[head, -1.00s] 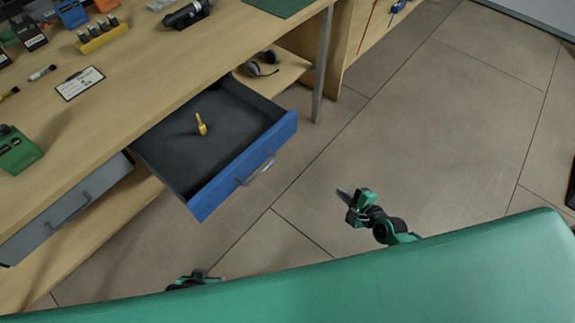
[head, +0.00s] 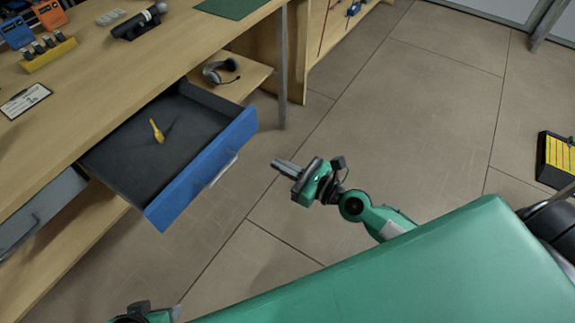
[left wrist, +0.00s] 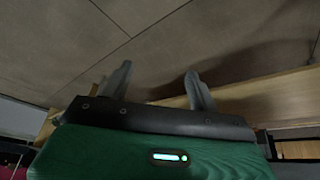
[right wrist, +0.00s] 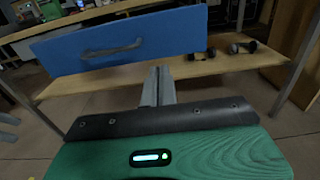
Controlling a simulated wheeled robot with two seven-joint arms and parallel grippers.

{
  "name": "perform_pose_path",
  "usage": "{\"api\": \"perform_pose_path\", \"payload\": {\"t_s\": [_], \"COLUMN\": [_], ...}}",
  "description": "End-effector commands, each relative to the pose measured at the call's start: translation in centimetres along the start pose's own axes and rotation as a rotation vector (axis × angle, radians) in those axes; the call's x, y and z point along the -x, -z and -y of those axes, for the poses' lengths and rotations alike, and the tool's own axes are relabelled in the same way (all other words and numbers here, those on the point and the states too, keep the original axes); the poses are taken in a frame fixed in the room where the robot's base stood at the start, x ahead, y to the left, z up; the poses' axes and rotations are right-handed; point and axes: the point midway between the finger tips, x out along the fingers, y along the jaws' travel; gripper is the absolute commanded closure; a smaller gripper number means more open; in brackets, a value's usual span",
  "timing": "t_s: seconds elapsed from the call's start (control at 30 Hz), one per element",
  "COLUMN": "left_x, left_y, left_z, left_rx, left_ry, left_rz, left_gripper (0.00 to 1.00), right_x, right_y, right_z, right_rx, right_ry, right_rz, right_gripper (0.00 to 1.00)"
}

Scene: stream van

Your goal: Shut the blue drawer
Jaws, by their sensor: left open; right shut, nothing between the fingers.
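The blue drawer (head: 203,172) stands pulled out from under the wooden workbench in the head view. Its front has a grey bar handle, and a small yellow object (head: 157,131) lies inside it. In the right wrist view the blue front (right wrist: 120,42) and handle fill the upper left, ahead of the fingers. My right gripper (head: 276,163) is shut and empty, to the right of the drawer front and apart from it. My left gripper (left wrist: 157,82) is open and empty in the left wrist view, over the floor; in the head view only part of it shows at the bottom edge.
A grey drawer (head: 40,212) sits left of the blue one. Headphones (head: 221,71) lie on a lower shelf (head: 240,84) beside a metal table leg (head: 282,75). A black and yellow case (head: 557,160) is on the floor at right. The floor before the drawer is clear.

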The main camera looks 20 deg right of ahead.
Motion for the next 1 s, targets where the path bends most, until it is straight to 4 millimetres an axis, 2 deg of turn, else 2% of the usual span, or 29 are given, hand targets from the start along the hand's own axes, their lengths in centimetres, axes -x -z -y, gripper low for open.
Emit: {"api": "perform_pose_path", "payload": {"t_s": [0.07, 0.3, 0.5, 0.7, 1.0], "left_x": [0.8, -1.0, -1.5, -1.6, -1.6], "left_y": [-0.4, -0.8, -0.9, -0.9, -0.9], "left_z": [0.5, 0.6, 0.6, 0.6, 0.6], "left_rx": [0.009, 0.010, 0.009, 0.009, 0.009], "left_ry": [0.014, 0.014, 0.014, 0.014, 0.014], "left_rz": [0.045, 0.074, 0.078, 0.077, 0.077], "left_gripper": [0.39, 0.39, 0.39, 0.39, 0.39], "right_x": [-1.7, -6.4, -9.3, -10.6, -10.7], "right_y": [-0.5, -0.3, -0.1, 0.0, 0.0], "right_z": [0.0, 0.0, 0.0, 0.0, 0.0], "right_rx": [0.000, 0.000, 0.001, 0.001, 0.001], "right_ry": [0.001, 0.001, 0.000, 0.000, 0.000], "right_rz": [0.005, 0.004, 0.001, 0.000, -0.001], "right_gripper": [1.00, 1.00, 1.00, 1.00, 1.00]}}
